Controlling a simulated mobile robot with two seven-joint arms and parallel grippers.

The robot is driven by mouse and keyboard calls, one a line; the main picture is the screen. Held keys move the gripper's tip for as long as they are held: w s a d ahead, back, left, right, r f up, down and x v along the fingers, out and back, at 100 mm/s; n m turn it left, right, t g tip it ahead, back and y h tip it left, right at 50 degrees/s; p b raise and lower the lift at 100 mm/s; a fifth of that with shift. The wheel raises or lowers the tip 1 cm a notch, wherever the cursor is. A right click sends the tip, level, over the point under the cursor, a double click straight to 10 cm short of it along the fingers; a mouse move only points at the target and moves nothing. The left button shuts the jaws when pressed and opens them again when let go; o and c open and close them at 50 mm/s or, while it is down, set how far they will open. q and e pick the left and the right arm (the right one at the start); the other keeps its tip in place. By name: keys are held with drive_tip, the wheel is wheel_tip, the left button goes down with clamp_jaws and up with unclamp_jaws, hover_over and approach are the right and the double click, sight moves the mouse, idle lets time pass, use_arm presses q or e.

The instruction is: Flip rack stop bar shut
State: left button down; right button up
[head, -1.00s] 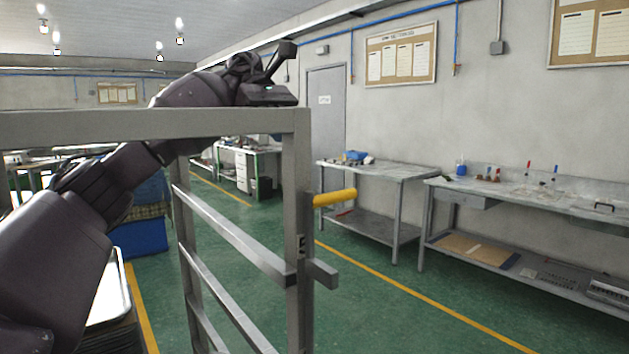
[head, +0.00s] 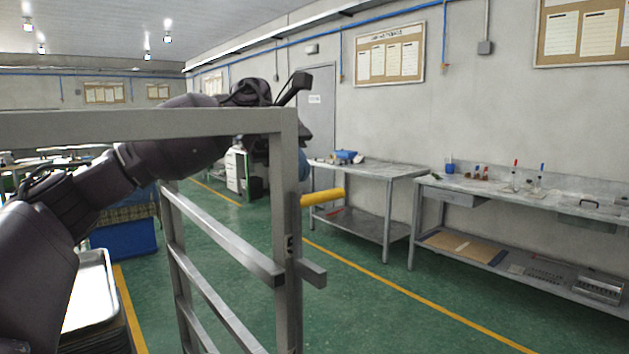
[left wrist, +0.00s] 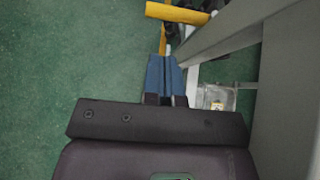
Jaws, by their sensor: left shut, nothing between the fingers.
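The grey metal rack (head: 140,123) stands close in front of me, with its top beam, right post and side rails in the head view. A yellow bar (head: 322,198) sticks out to the right from the rack's right post; its yellow end also shows at the top of the left wrist view (left wrist: 177,13). My left gripper (head: 304,166) is behind the right post, above the yellow bar, and partly hidden by the post. Its blue fingers (left wrist: 165,76) are shut together and empty, pointing toward the yellow bar, with a gap between them. My right gripper is out of view.
A grey stub (head: 313,273) juts from the post below the yellow bar. Trays (head: 93,285) are stacked at lower left, near a blue crate (head: 124,240). Worktables (head: 370,172) line the right wall. The green floor between rack and tables is clear.

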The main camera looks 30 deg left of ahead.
use_arm(q)
drive_tip(key=shift+s+d+f, duration=0.25)
drive_tip(key=shift+d, duration=0.45)
drive_tip(key=shift+s+d+f, duration=0.2)
drive_tip(key=shift+s+d, duration=0.1)
drive_tip(key=shift+d, duration=0.45)
drive_tip(key=shift+s+d+f, duration=0.25)
drive_tip(key=shift+d, duration=0.45)
